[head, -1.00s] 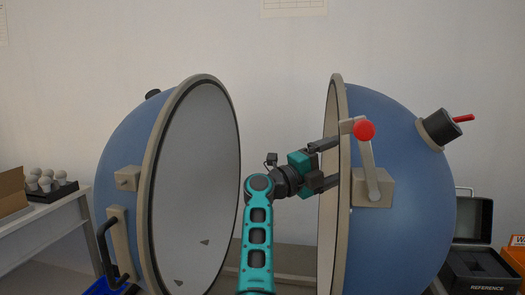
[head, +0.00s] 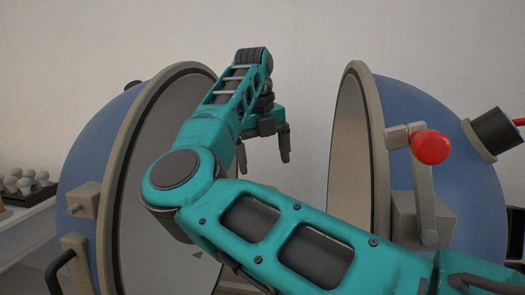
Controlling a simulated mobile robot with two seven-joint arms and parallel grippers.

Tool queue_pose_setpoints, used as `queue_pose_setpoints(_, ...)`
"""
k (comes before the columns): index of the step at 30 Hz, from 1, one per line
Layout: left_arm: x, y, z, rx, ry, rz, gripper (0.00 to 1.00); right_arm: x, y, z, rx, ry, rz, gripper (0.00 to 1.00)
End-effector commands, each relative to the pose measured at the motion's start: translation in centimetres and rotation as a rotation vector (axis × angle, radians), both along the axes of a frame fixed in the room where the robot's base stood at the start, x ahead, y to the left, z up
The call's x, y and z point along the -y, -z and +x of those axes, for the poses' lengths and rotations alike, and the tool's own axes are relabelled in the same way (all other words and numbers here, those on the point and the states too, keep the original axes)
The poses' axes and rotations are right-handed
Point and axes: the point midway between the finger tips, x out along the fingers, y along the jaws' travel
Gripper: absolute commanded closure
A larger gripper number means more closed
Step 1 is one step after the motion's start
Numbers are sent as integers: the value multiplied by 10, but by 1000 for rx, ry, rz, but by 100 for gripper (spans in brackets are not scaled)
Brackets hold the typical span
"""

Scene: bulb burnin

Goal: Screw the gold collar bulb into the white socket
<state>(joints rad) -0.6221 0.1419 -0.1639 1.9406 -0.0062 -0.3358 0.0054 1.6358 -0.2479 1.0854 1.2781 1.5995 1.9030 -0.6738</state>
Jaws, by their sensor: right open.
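My right gripper (head: 264,163) hangs between the two halves of the open sphere, its fingers pointing down, apart and empty. Several pale bulbs (head: 25,183) stand in a dark tray (head: 40,197) at the far left, well away from the gripper. They are too small to tell whether one has a gold collar. I see no white socket; my right arm covers much of the middle and lower view. My left gripper is not in view.
The left blue half-sphere (head: 88,150) and right blue half-sphere (head: 425,120) stand open, their rims facing each other. A red-knobbed lever (head: 431,147) sticks out at the right rim. A black handle (head: 62,270) is at lower left. Wall space above the gap is clear.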

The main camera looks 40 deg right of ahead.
Motion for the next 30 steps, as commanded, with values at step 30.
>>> queue_pose_setpoints(30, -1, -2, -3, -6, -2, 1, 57, 20, 126, 5, 2, -3, 4, 9)
